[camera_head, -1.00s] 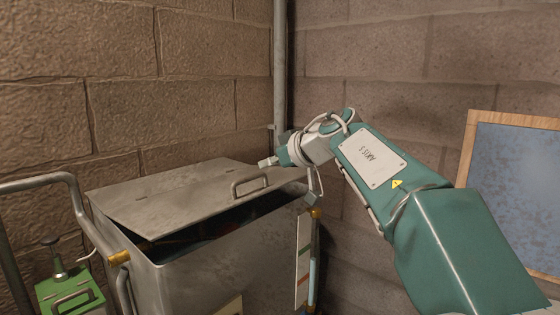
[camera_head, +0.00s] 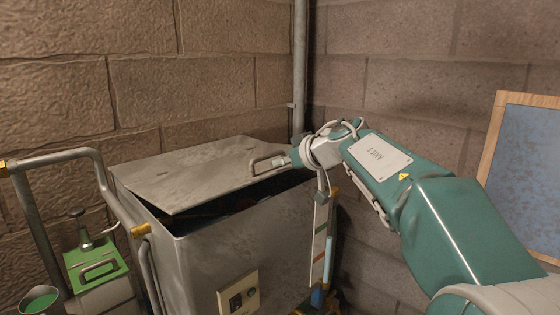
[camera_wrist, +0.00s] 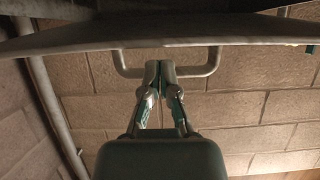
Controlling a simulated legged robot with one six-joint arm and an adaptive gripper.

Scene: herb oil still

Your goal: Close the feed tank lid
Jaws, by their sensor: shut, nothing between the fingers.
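The feed tank (camera_head: 205,262) is a grey metal box at the centre left of the head view. Its flat metal lid (camera_head: 190,172) is tilted partly open, with a dark gap along the front edge. The lid has a bar handle (camera_head: 266,162) at its right side. My gripper (camera_head: 292,158) is at the right end of this handle in the head view. In the wrist view my gripper (camera_wrist: 160,68) is shut with its fingertips together, close to the handle (camera_wrist: 125,68) and below the lid edge (camera_wrist: 90,38). Whether the fingertips touch the handle is unclear.
A bent grey pipe rail (camera_head: 75,155) and a green container (camera_head: 98,265) stand left of the tank. A vertical pipe (camera_head: 300,65) runs up the wall corner behind. A wood-framed blue board (camera_head: 528,175) is at the right.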

